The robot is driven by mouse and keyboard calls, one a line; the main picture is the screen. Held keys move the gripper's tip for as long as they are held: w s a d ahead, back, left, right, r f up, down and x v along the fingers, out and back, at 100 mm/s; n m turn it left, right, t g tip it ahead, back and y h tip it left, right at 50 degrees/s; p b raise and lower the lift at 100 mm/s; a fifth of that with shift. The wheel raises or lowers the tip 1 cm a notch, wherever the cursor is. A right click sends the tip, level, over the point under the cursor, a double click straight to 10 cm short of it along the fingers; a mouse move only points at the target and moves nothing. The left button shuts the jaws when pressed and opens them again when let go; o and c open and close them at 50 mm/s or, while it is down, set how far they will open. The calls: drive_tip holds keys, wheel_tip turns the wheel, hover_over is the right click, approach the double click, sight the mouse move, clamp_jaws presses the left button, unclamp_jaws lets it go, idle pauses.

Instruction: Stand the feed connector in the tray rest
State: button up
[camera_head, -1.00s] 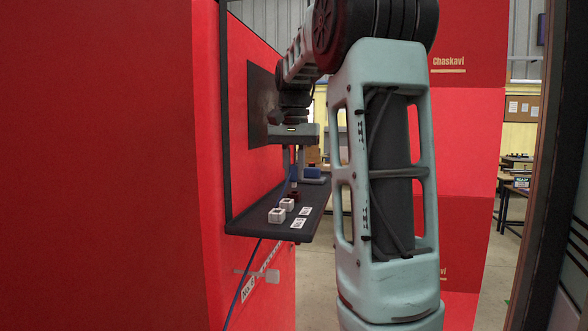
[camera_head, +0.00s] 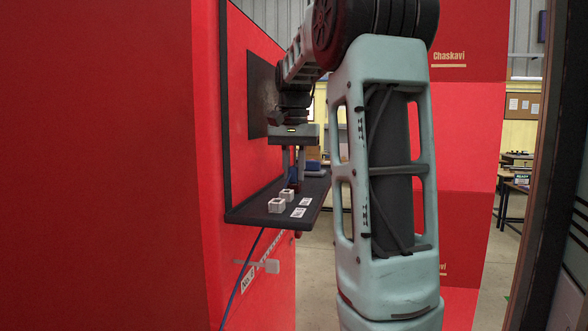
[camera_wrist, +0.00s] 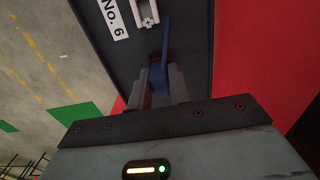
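My gripper (camera_head: 293,180) points down over the black tray (camera_head: 245,218) on the red wall. In the wrist view its two grey fingers (camera_wrist: 158,88) sit on either side of a blue piece, which I take as the feed connector (camera_wrist: 160,78). A narrow blue strip runs from it along the tray. The fingers appear shut on it; its lower end is hidden. In the head view a dark red block (camera_head: 294,186) sits below the fingers. Two white square blocks with openings, a near one (camera_head: 276,205) and a farther one (camera_head: 287,194), stand nearer on the tray.
White labels (camera_head: 298,212) lie on the tray beside the blocks. A blue and grey item (camera_head: 313,168) sits at the tray's far end. A blue cable (camera_head: 243,275) hangs below the tray. A dark panel (camera_head: 257,95) is on the wall behind my gripper.

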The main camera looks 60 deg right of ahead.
drive_tip(key=o, duration=0.4)
drive_tip(key=shift+c, duration=0.2)
drive_tip(key=shift+r, duration=0.15)
wheel_tip(320, 180, up, 8)
drive_tip(key=p, duration=0.7)
drive_tip(key=shift+p, duration=0.35)
idle(0.3)
